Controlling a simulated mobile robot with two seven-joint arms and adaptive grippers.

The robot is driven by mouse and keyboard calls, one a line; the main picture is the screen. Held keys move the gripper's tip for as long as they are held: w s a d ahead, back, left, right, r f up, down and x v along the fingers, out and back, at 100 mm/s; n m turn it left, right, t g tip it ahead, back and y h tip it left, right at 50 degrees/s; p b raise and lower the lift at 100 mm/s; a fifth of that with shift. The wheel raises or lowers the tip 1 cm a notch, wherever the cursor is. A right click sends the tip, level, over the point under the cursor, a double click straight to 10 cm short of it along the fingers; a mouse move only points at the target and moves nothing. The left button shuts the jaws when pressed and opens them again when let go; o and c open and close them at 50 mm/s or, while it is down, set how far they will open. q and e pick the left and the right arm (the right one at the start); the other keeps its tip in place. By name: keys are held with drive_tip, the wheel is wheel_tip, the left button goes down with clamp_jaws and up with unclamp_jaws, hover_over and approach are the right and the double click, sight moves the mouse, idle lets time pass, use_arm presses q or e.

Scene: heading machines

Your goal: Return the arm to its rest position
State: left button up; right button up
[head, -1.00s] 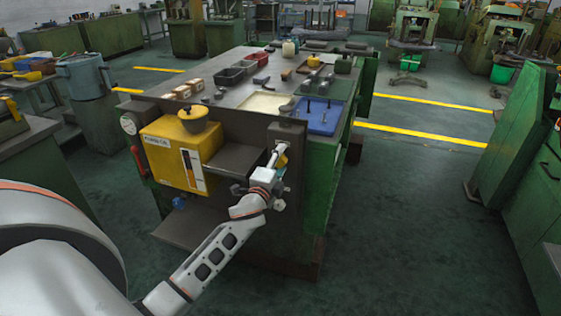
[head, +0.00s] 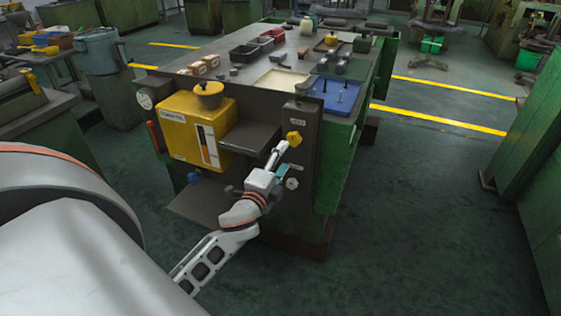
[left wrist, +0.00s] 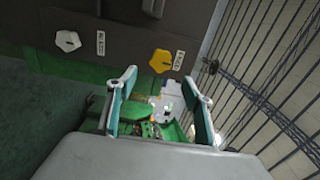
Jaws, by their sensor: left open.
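My left gripper (head: 282,157) is open and empty in front of the bench's dark end panel (head: 302,160). Its two spread fingers show in the left wrist view (left wrist: 163,88), with nothing between them. A yellow knob (head: 293,138) sits on the panel close to the upper fingertip in the head view. It also shows in the left wrist view (left wrist: 161,60), beyond the fingers and apart from them. A pale knob (head: 291,183) is lower on the panel. My left arm reaches in from the lower left. My right gripper is not in view.
A yellow box (head: 185,130) with a gauge is mounted left of my gripper, beside a dark shelf (head: 250,136). A lower tray (head: 205,198) projects below it. A blue tray (head: 335,97) lies on the bench top. Dark green floor is clear to the right.

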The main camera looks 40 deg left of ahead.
use_arm(q)
drive_tip(key=shift+s+d, duration=0.1)
drive_tip(key=shift+s, duration=0.45)
drive_tip(key=s+d+f+n+g+h, duration=0.3)
drive_tip(key=s+d+f+n, duration=0.2)
drive_tip(key=s+d+f, duration=0.5)
drive_tip(key=s+d+f+n+g+h, duration=0.3)
drive_tip(key=s+d+f+n, duration=0.3)
drive_tip(key=s+d+f, duration=0.4)
drive_tip(key=s+f+g, duration=0.1)
drive_tip(key=s+f, duration=0.2)
drive_tip(key=f, duration=0.3)
drive_tip(key=shift+s+h, duration=0.3)
drive_tip(key=shift+s, duration=0.1)
